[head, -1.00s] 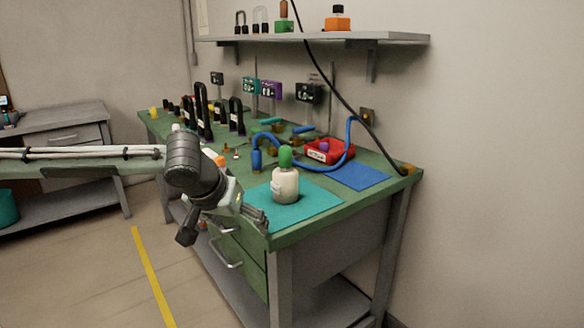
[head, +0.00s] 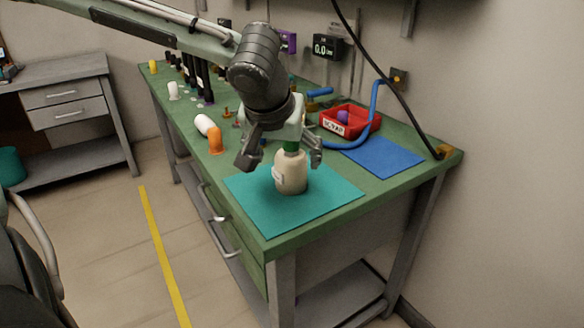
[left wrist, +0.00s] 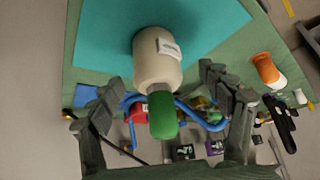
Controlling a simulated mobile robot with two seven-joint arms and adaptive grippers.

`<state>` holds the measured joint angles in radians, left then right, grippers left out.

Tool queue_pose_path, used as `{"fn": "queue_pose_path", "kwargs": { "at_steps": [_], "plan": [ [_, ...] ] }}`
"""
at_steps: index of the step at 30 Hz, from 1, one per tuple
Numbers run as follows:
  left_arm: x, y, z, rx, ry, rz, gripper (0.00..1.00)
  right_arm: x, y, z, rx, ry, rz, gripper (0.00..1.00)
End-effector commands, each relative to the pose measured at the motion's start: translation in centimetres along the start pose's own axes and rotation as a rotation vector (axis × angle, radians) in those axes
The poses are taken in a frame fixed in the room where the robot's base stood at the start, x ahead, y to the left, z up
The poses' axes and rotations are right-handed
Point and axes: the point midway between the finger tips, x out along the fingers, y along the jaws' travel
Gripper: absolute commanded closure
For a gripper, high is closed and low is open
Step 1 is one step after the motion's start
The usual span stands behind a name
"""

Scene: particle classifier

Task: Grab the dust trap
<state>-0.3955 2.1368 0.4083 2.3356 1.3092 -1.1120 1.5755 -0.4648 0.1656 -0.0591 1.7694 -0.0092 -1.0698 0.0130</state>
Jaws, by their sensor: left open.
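A cream bottle with a green cap (head: 291,174) stands upright on the teal mat (head: 262,213) near the bench's front corner. It seems to be the dust trap; its white label is too small to read. My left gripper (head: 281,160) is open above and around its upper part, with one finger to each side. In the left wrist view the bottle (left wrist: 155,62) and its green cap (left wrist: 162,115) lie between the spread fingers, with gaps on both sides. My right gripper is not in view.
The green bench (head: 225,163) also holds an orange-and-white bottle (head: 213,137), a red scrap bin (head: 352,121), a blue hose (head: 374,112) and a blue mat (head: 385,156). A black cable (head: 381,86) hangs down the wall at right. The teal mat's front is clear.

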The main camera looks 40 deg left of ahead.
Motion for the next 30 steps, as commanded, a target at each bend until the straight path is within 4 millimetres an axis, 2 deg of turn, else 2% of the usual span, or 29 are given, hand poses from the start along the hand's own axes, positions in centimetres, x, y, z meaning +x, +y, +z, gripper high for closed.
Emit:
{"fn": "queue_pose_path", "kwargs": {
  "at_steps": [9, 18, 30],
  "plan": [
    [4.3, 0.5, 0.3, 0.000, -0.002, -0.002, 0.21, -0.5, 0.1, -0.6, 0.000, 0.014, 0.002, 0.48],
    [4.9, 0.5, 0.2, 0.000, 0.001, 0.000, 0.21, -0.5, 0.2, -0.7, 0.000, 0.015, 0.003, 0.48],
    [4.8, 0.5, 0.2, 0.000, 0.001, 0.000, 0.70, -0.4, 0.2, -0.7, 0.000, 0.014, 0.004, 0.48]
  ]
}}
